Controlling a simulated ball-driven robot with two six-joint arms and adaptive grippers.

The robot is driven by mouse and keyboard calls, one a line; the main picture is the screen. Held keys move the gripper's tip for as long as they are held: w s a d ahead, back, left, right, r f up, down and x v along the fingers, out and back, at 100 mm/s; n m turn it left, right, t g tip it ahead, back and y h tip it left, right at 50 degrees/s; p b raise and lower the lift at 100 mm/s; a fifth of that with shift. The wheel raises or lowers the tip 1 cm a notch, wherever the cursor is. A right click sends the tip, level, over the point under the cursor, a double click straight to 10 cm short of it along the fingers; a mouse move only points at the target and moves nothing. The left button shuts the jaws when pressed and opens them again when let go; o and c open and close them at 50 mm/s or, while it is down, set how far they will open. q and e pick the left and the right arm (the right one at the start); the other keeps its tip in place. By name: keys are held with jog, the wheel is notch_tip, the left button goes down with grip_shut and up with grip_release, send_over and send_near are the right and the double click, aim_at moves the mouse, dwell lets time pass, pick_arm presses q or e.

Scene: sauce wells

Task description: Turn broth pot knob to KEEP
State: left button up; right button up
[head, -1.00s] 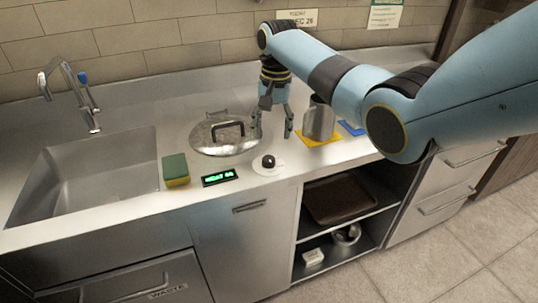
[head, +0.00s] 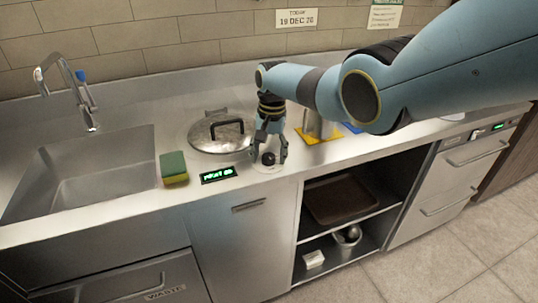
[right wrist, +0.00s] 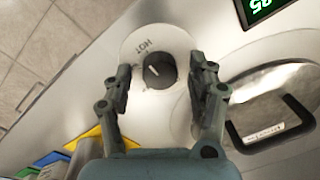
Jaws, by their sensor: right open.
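The black knob (head: 268,158) sits on a pale round dial plate (head: 267,169) on the counter, in front of the lidded broth pot (head: 221,135). My right gripper (head: 268,154) is open and points down over the knob, one finger on each side. I see a gap between the fingers and the knob in the wrist view. My left gripper is not in view.
A green-lit display (head: 218,173) and a green-and-yellow sponge (head: 174,168) lie left of the knob. A sink (head: 85,175) is further left. Metal containers stand on a yellow mat (head: 318,137) to the right. An open shelf (head: 345,215) is below the counter.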

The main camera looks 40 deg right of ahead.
jog(key=c, duration=1.1)
jog(key=shift+c, duration=0.2)
jog(key=shift+n, duration=0.4)
jog(key=n, duration=0.4)
jog(key=shift+n+b, duration=0.3)
jog(key=n+b, duration=0.1)
jog(key=n, duration=0.5)
jog(key=shift+g, duration=0.3)
jog(key=n, duration=0.6)
jog(key=shift+n+b, duration=0.35)
jog(key=shift+n, duration=0.05)
jog(key=n, duration=0.5)
jog(key=shift+w, duration=0.1)
jog(key=shift+n, duration=0.4)
